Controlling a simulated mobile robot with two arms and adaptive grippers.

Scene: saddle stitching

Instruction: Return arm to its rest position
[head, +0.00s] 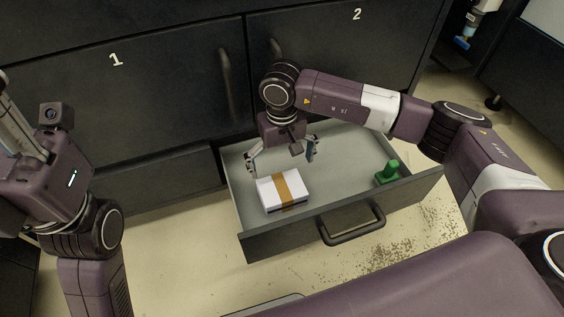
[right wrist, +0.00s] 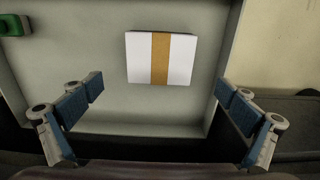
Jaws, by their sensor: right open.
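My right gripper (head: 283,158) is open and empty above the open drawer (head: 341,142). Its two blue-padded fingers also show wide apart in the right wrist view (right wrist: 158,103). A white stack with a brown band (head: 267,196) lies flat in the drawer, near its front left. The stack also shows in the right wrist view (right wrist: 141,60), apart from the fingers. My left arm stands at the left edge of the head view; its gripper fingers are not clearly visible.
A green stamp-like object (head: 388,173) stands at the right of the drawer. The drawer's front handle (head: 352,226) sticks out. Dark cabinets marked 1 (head: 117,88) and 2 (head: 345,50) rise behind. Brown specks (head: 400,255) lie on the floor.

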